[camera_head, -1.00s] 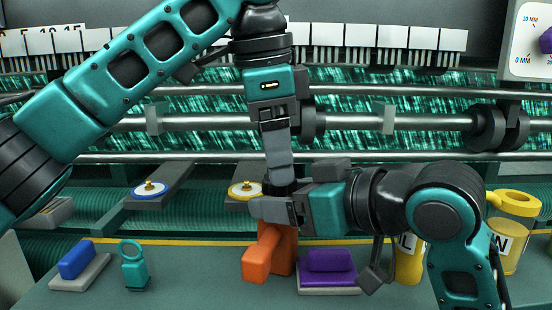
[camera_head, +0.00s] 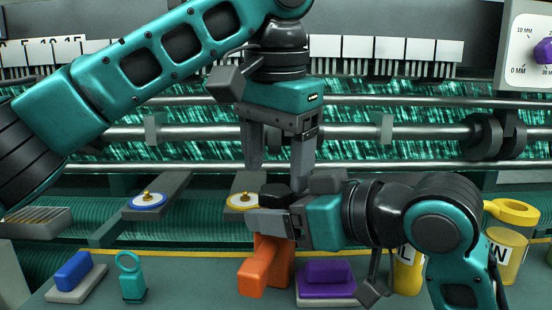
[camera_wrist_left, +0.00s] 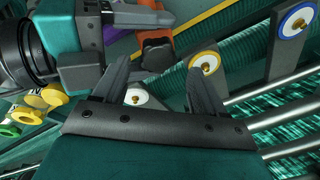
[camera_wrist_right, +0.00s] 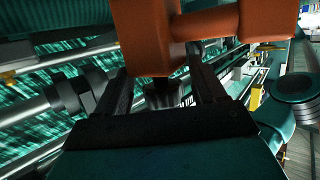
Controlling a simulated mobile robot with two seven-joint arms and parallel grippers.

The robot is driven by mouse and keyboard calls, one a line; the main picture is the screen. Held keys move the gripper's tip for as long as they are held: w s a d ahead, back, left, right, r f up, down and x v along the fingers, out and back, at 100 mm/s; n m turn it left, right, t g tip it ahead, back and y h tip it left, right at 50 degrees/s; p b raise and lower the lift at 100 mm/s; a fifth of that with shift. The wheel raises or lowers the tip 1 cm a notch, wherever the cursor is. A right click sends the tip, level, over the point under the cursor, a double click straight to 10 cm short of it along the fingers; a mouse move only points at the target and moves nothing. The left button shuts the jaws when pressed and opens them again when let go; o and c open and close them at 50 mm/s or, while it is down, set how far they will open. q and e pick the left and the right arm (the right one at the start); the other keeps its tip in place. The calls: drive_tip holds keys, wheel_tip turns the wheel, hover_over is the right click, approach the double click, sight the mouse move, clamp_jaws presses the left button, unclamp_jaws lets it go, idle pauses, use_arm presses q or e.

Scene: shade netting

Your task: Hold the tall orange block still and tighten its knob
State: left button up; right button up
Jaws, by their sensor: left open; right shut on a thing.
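The tall orange block (camera_head: 270,262) stands on the front bench, with an orange arm jutting toward me. Its upper part is hidden behind my right gripper (camera_head: 272,221). That gripper reaches in from the right and is shut on the block; the right wrist view shows the block (camera_wrist_right: 145,35) at its fingers. A black knob (camera_head: 275,192) shows just above the right gripper's fingers. My left gripper (camera_head: 278,172) points down over the knob, open, its fingers spread to either side. The left wrist view shows the block (camera_wrist_left: 154,54) beyond the open fingers (camera_wrist_left: 157,70).
A purple block (camera_head: 328,275) sits close right of the orange block. A blue block (camera_head: 73,269) and a teal ringed piece (camera_head: 131,278) stand at left. Yellow containers (camera_head: 506,252) stand at right. Rails and netting (camera_head: 200,110) lie behind.

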sight(277, 190)
use_arm(q)
drive_tip(key=shift+f, duration=0.1)
drive_tip(key=shift+s+x, duration=0.15)
drive_tip(key=shift+x, duration=0.55)
drive_tip(key=shift+s+x, duration=0.15)
drive_tip(key=shift+x, duration=0.55)
clamp_jaws()
drive_tip(key=shift+f+m, duration=0.1)
drive_tip(key=shift+m, duration=0.4)
unclamp_jaws()
